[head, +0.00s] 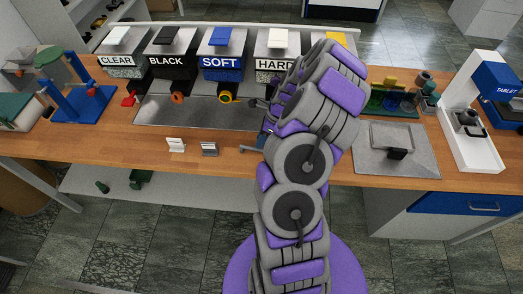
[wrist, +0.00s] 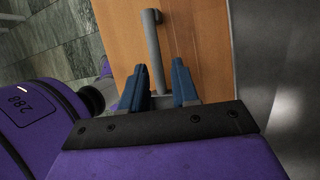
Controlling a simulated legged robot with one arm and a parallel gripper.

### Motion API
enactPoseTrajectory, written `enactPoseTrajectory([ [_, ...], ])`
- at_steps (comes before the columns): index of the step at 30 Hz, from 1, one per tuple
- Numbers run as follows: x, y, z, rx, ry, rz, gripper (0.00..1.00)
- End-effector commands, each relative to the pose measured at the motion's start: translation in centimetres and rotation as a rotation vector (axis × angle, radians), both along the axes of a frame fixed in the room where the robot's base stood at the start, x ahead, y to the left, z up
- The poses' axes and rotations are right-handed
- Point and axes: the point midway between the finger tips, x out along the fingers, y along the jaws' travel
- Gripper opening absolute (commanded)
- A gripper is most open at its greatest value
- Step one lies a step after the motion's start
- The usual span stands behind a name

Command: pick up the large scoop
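A grey rod-like handle (wrist: 152,45) with a short crosspiece at its far end lies over the wooden worktop in the wrist view. It looks like the handle of the large scoop, but no scoop bowl shows. In the head view a grey bar end (head: 251,149) sticks out left of my arm near the worktop's front edge. My gripper (wrist: 159,75) has its two blue fingers on either side of the handle, apart, with a gap visible on both sides. In the head view my arm mostly hides the gripper.
Dispensers labelled CLEAR (head: 118,60), BLACK (head: 170,65), SOFT (head: 221,65) and HARD (head: 273,67) stand behind a metal tray (head: 195,115). A metal plate (head: 420,160) and the TABLET press (head: 500,85) are right.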

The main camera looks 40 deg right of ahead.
Motion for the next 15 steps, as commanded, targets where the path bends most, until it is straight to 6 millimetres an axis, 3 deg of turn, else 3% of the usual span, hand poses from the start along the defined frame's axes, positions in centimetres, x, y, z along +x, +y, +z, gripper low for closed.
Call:
enactPoseTrajectory([
  [8, 0.5, 1.0, -3.9, 0.007, 0.002, 0.001, 0.29],
  [15, 0.5, 0.9, -4.1, 0.007, 0.001, 0.000, 0.29],
])
